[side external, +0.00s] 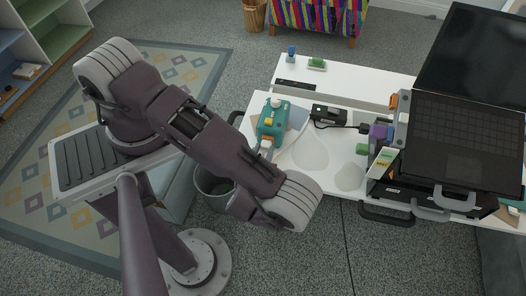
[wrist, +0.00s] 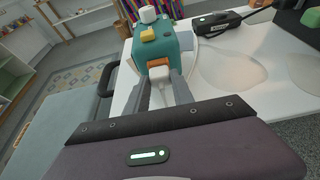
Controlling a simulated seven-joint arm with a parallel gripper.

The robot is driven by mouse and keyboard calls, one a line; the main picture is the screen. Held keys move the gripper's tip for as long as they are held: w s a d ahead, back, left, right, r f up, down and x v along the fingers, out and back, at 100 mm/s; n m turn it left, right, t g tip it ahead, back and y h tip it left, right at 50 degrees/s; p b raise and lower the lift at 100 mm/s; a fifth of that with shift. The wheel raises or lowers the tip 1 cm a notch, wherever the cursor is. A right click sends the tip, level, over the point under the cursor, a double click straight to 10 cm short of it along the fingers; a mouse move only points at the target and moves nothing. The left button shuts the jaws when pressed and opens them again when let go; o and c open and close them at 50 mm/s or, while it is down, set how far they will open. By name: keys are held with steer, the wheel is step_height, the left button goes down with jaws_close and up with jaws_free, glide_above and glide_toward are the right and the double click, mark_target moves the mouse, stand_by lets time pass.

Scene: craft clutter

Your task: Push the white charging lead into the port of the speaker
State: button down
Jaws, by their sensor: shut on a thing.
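The teal speaker (side external: 273,118) stands on the white table, with a yellow button and a white knob on top. It is straight ahead in the wrist view (wrist: 177,48). My gripper (wrist: 163,88) is shut on the white charging lead (wrist: 160,86), its grey fingers on either side of the plug. An orange piece (wrist: 159,72) lies between the plug and the speaker's near face. The plug is close in front of that face; I cannot tell whether its tip is inside the port, which is hidden. In the side view my arm hides most of the gripper.
A black adapter (side external: 328,115) with a cable lies right of the speaker. Clear, pale rounded patches (side external: 311,152) lie on the table. A dark laptop (side external: 465,130) and coloured blocks stand further right. A grey bin (side external: 213,188) is below the table's left edge.

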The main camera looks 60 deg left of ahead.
stand_by(0.4)
steer(key=c, duration=1)
jaws_free()
steer(key=shift+w, duration=0.1)
steer(key=v, duration=0.7)
step_height(320, 180, up, 22)
steer(key=w+n+g, duration=0.2)
steer(key=n+g, duration=0.6)
steer(key=n, duration=0.5)
steer(key=s+r+n+t+h, duration=0.1)
steer(key=s+r+n+h, duration=0.2)
steer(key=r, duration=0.3)
steer(key=s+r+n+t+h, duration=0.1)
steer(key=s+r+n+h, duration=0.2)
steer(key=r+n, duration=0.3)
steer(key=s+r+n+t+h, duration=0.2)
steer(key=s+r+n+h, duration=0.1)
steer(key=r, duration=0.5)
steer(key=shift+s+r+n+h, duration=0.15)
steer(key=shift+s+n+h, duration=0.25)
steer(key=shift+n, duration=0.6)
